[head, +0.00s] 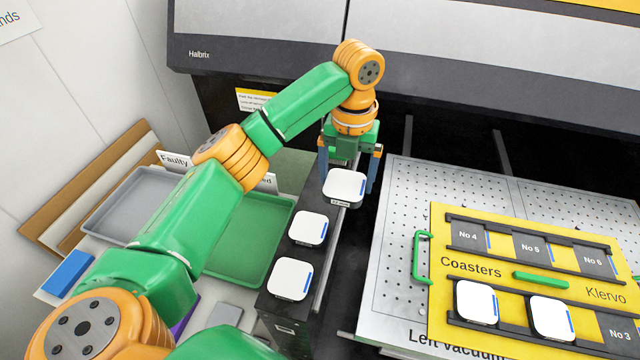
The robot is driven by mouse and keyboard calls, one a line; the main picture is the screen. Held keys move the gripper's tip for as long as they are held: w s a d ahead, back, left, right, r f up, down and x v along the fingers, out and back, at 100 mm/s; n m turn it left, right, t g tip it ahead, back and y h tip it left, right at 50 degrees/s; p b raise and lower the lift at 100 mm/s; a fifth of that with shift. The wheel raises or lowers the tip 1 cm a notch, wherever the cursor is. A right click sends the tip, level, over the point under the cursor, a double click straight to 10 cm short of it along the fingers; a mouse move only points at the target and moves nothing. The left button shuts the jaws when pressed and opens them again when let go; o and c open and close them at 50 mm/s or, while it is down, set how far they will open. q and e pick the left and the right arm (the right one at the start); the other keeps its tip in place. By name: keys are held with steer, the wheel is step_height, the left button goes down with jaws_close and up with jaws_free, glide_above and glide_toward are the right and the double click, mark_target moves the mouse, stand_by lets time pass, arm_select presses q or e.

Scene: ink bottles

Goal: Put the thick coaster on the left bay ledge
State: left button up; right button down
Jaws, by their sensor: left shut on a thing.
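My left gripper (348,178) points down and is shut on a white, rounded-square coaster (344,186), with one finger on each side of it. The coaster has a blue stripe on its right edge and a small label on its front side. It is over the far part of a narrow dark ledge (268,302); I cannot tell whether it touches the ledge. Two similar white coasters, a middle one (307,228) and a near one (290,279), lie in a row on this ledge. My right gripper is not in view.
A yellow Coasters rack (440,300) at right holds two white coasters (477,301) in its near row; slots No 4, No 5, No 6 and No 3 look empty. It lies on a perforated metal plate (400,215). A grey tray (135,205) and green tray (262,245) are at left.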

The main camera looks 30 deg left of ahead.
arm_select(q)
steer(key=shift+w+a+f+p, duration=0.25)
steer(key=shift+w+a, duration=0.05)
steer(key=shift+a, duration=0.35)
steer(key=shift+w+a+f+p, duration=0.2)
steer(key=shift+w+a+f, duration=0.05)
steer(key=shift+a, duration=0.35)
glide_above(321, 197)
steer(key=f, duration=0.4)
steer(key=shift+s+d+f+p, duration=0.3)
steer(key=shift+d+f+p, duration=0.05)
steer(key=shift+f+p, duration=0.05)
steer(key=shift+w+a+f, duration=0.15)
steer(key=shift+f, duration=0.2)
steer(key=shift+w+a+f, duration=0.1)
steer(key=shift+f, duration=0.85)
steer(key=shift+w+a+f, duration=0.1)
steer(key=shift+f, duration=0.8)
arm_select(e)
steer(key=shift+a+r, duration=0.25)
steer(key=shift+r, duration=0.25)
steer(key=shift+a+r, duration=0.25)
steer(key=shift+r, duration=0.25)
arm_select(q)
steer(key=shift+s, duration=0.1)
